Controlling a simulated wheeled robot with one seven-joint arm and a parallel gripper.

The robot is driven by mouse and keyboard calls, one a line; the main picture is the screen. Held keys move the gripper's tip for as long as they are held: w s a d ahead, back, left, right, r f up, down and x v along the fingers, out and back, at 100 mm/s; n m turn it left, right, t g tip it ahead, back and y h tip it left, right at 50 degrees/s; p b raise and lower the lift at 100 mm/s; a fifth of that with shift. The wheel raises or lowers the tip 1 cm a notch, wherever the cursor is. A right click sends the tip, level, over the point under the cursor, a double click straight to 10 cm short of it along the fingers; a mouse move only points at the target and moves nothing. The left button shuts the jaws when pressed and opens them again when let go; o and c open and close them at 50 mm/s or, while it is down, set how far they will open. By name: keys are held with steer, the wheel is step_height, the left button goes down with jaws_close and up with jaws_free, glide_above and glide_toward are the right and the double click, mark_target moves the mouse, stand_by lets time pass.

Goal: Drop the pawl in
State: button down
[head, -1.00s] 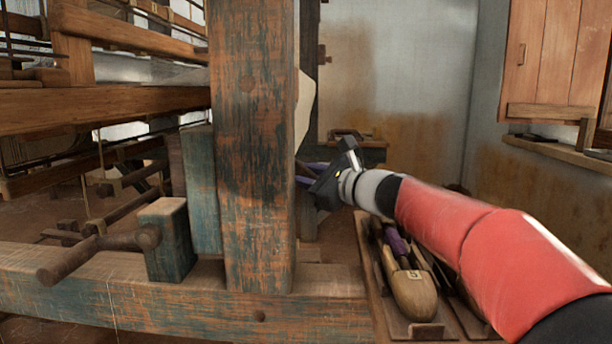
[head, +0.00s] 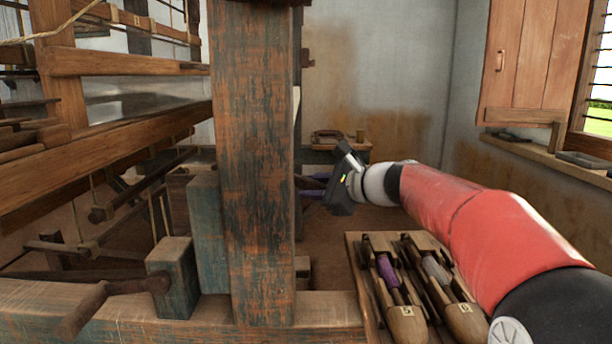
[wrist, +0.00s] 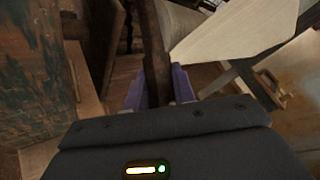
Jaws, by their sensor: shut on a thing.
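My gripper (head: 312,182) is just beyond the right edge of the thick worn post (head: 262,170) in the head view, and the post partly hides its fingertips. In the wrist view its purple fingers (wrist: 158,88) are closed about a long dark bar (wrist: 154,45). The bar runs up the picture away from the fingers; it may be the pawl, but its far end is not clear. No ratchet or seat for the pawl can be made out in either view.
A pale flat panel (wrist: 235,40) lies close right of the bar. The blue-brown post (wrist: 35,70) fills the wrist view's left. A wooden tray (head: 356,262) holding two shuttles sits below my arm. Loom beams (head: 110,145) fill the left; open floor lies behind my gripper.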

step_height(320, 180, up, 2)
steer(key=shift+d+n+p, duration=0.15)
steer(key=shift+n+p, duration=0.15)
steer(key=shift+p, duration=0.6)
steer(key=shift+d+h, duration=0.1)
steer(key=shift+h, duration=0.3)
steer(key=c, duration=1.2)
jaws_free()
steer(key=shift+o, duration=0.2)
steer(key=shift+f, duration=0.1)
steer(key=v, duration=0.7)
steer(key=shift+s+d+r, duration=0.2)
steer(key=shift+d+r, duration=0.05)
steer(key=shift+d, duration=0.05)
